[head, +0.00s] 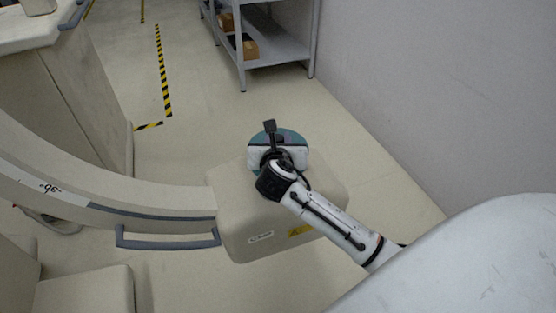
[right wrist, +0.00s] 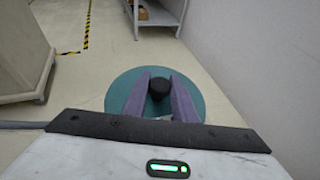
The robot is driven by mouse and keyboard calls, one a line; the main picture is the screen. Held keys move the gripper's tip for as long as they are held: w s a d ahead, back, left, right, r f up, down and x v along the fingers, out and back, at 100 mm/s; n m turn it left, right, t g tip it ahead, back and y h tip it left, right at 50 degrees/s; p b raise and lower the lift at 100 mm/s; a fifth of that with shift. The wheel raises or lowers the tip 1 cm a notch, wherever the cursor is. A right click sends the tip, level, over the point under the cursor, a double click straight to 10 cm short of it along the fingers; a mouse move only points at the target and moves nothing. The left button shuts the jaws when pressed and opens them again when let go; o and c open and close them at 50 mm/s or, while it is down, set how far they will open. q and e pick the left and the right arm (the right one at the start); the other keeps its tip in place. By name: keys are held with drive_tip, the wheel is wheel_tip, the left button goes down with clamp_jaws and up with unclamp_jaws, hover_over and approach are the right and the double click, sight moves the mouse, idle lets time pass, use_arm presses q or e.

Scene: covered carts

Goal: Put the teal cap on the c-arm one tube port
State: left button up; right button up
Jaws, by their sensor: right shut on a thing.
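The teal cap (head: 297,138) is a round disc with a black knob, at the far edge of the C-arm's beige tube housing (head: 235,222) in the head view. In the right wrist view the teal cap (right wrist: 122,92) lies ahead of my right gripper (right wrist: 159,80), whose two purple-grey fingers are shut on its black knob. In the head view my right gripper (head: 277,142) covers much of the cap. The tube port is hidden; I cannot tell whether the cap touches the housing. My left gripper is not in view.
The curved C-arm (head: 130,208) runs left from the housing, with a grey-blue handle (head: 165,242) below it. A metal shelf (head: 275,48) with brown boxes stands at the back. A grey wall (head: 430,90) bounds the right. The floor beyond the housing is clear.

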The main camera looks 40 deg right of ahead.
drive_tip(key=shift+f, duration=0.75)
wheel_tip(320, 180, down, 3)
drive_tip(key=shift+f+b, duration=0.1)
drive_tip(key=shift+b, duration=0.65)
drive_tip(key=o, duration=1.1)
drive_tip(key=shift+f, duration=0.2)
drive_tip(key=shift+r, duration=0.1)
